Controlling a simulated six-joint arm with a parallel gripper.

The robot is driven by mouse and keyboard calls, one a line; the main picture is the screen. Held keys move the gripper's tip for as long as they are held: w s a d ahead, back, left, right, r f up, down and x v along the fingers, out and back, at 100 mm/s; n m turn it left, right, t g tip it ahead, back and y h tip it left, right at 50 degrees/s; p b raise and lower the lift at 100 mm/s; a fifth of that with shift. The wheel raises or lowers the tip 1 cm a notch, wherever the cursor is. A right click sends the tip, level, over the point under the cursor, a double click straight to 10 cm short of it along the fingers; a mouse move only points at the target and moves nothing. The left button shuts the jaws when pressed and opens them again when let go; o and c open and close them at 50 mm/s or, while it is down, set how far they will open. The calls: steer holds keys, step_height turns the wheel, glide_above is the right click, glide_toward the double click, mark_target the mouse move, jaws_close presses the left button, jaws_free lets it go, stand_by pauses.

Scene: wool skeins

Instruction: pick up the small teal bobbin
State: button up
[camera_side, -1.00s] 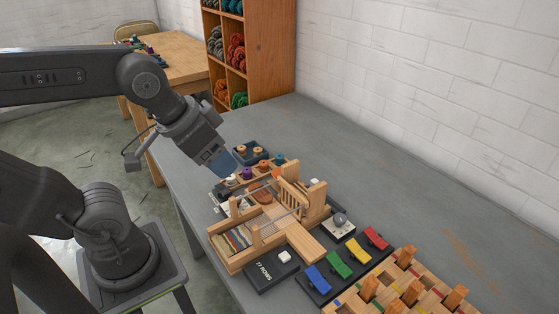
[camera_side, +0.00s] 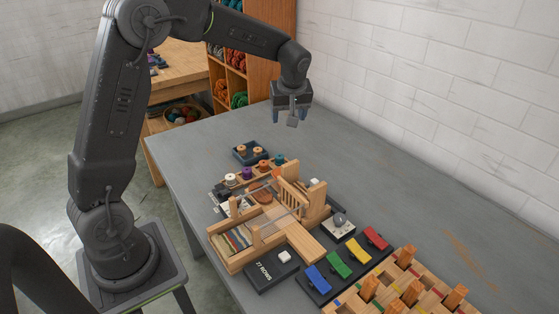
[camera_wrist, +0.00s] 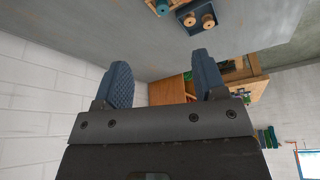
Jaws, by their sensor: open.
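The small teal bobbin (camera_side: 279,160) stands at the far right end of a row of bobbins on a wooden rack (camera_side: 270,169) in the side view. What looks like the same bobbin shows at the top edge of the wrist view (camera_wrist: 162,7), partly cut off. My gripper (camera_side: 291,113) is raised well above the table, behind and above the bobbin in the side view. Its two blue fingers are spread, with nothing between them in the wrist view (camera_wrist: 159,62).
White (camera_side: 231,179), purple (camera_side: 247,173) and orange (camera_side: 264,166) bobbins share the rack. A dark blue tray (camera_side: 239,158) with two bobbins sits behind it. A wooden loom (camera_side: 241,258) stands in front. The grey table (camera_side: 400,190) is clear to the right and back.

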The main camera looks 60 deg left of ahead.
steer(key=w+a+f+n+g+y, duration=0.1)
steer(key=w+a+f+n, duration=0.35)
steer(key=a+f, duration=0.4)
glide_above(279, 156)
steer(key=d, duration=0.3)
steer(key=f, duration=0.9)
steer(key=shift+s+a, duration=0.15)
steer(key=shift+a, duration=0.1)
steer(key=shift+x, duration=2.9)
steer(key=shift+c, duration=0.2)
steer(key=c, duration=1)
steer(key=shift+o, duration=0.2)
steer(key=shift+r, duration=0.1)
